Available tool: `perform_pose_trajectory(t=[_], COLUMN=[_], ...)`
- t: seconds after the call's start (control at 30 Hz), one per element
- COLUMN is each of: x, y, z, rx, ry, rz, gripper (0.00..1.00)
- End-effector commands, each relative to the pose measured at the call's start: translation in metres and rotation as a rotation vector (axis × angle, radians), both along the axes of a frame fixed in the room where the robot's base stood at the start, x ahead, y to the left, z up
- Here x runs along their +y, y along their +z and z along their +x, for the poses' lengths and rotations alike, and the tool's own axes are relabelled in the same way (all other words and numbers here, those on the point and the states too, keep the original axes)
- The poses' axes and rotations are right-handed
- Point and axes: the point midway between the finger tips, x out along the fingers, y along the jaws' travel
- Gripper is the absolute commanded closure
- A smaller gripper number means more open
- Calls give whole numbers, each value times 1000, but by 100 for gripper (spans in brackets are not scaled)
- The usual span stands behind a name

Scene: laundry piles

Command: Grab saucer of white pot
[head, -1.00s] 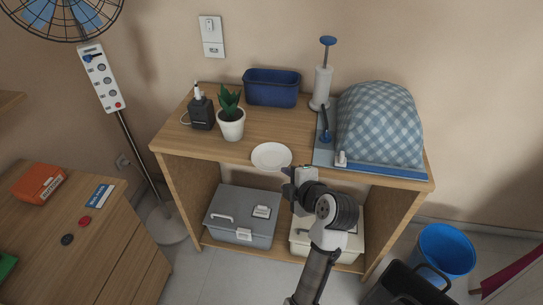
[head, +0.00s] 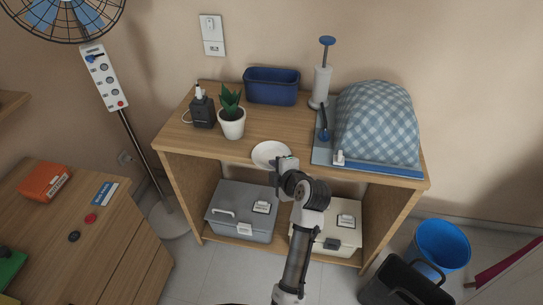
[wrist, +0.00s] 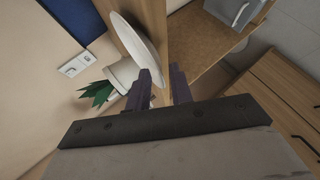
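The white saucer (head: 265,154) lies near the front edge of the wooden shelf top, in front of the white pot (head: 232,130) with a green plant. My gripper (head: 278,168) is at the saucer's front right side and covers part of it in the head view. In the wrist view, my gripper (wrist: 161,71) is open, with its two dark fingers apart. The saucer (wrist: 140,42) shows tilted there, its near rim reaching toward the gap between the fingers. I cannot tell whether a finger touches it. The pot (wrist: 122,72) is partly hidden behind the saucer.
A dark bottle (head: 202,112) and a blue bin (head: 271,88) stand behind. A board (head: 365,170) with a checkered cloth bundle (head: 377,122) lies to the right. A grey box (head: 225,203) and a cream box (head: 335,240) sit on the lower shelf.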

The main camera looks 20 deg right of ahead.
Motion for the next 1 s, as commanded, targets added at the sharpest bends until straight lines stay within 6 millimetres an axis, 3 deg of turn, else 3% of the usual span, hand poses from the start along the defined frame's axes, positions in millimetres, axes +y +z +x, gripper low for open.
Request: perform_pose_trajectory(t=[0.03, 0.17, 0.67, 0.87, 1.0], x=[0, 0, 0, 0, 0], y=[0, 0, 4, 28, 64], z=[0, 0, 0, 0, 1], rx=[0, 0, 1, -4, -7], ry=[0, 0, 1, 1, 3], rz=[0, 0, -1, -5, -10], gripper=[85, 100, 100, 100, 100])
